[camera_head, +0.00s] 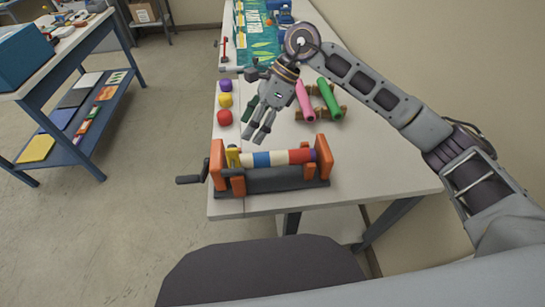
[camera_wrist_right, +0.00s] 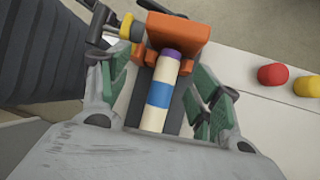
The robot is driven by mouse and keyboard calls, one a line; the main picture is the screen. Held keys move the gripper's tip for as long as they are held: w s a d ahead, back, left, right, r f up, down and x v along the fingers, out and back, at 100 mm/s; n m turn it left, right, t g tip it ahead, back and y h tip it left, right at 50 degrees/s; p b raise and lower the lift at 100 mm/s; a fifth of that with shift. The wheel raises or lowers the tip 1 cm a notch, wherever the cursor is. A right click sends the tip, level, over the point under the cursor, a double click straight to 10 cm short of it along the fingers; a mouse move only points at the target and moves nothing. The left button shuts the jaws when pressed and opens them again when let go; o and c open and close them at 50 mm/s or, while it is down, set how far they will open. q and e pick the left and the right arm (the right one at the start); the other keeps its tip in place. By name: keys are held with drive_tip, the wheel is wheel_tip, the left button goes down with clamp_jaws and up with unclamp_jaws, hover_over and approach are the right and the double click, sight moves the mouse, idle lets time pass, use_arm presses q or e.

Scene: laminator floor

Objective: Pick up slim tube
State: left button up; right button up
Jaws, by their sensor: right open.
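A pink tube (camera_head: 305,100) and a green tube (camera_head: 328,98) lie side by side on a brown rack on the table; I cannot tell which tube is the slim one. A striped roller (camera_head: 270,158) in red, cream and blue lies in an orange-ended crank device (camera_head: 326,160) at the table's front. My right gripper (camera_head: 259,134) is open and empty above the table, behind the device and left of the rack. In the right wrist view the striped roller (camera_wrist_right: 160,95) shows between the open fingers (camera_wrist_right: 162,88), farther off. My left gripper is not in view.
A crank handle (camera_head: 190,179) juts past that edge. A green patterned mat (camera_head: 258,38) lies at the far end. A blue shelf unit (camera_head: 100,130) stands at left, across open floor.

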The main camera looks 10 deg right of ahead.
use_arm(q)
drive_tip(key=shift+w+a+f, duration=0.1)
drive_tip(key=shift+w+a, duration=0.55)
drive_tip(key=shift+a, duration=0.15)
use_arm(e)
drive_tip(key=d, duration=0.1)
drive_tip(key=w+d+h, duration=0.2)
drive_tip(key=d, duration=0.1)
drive_tip(key=shift+w+f, duration=0.1)
drive_tip(key=shift+f, duration=0.2)
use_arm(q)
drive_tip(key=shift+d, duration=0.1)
use_arm(e)
hover_over(253, 155)
drive_tip(key=d, duration=0.2)
drive_tip(key=f, duration=0.6)
drive_tip(key=shift+w+f, duration=0.25)
drive_tip(key=shift+w, duration=0.15)
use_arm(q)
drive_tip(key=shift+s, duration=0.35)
use_arm(e)
drive_tip(key=shift+s+a+f, duration=0.1)
drive_tip(key=shift+a+f, duration=0.15)
drive_tip(key=shift+f, duration=0.45)
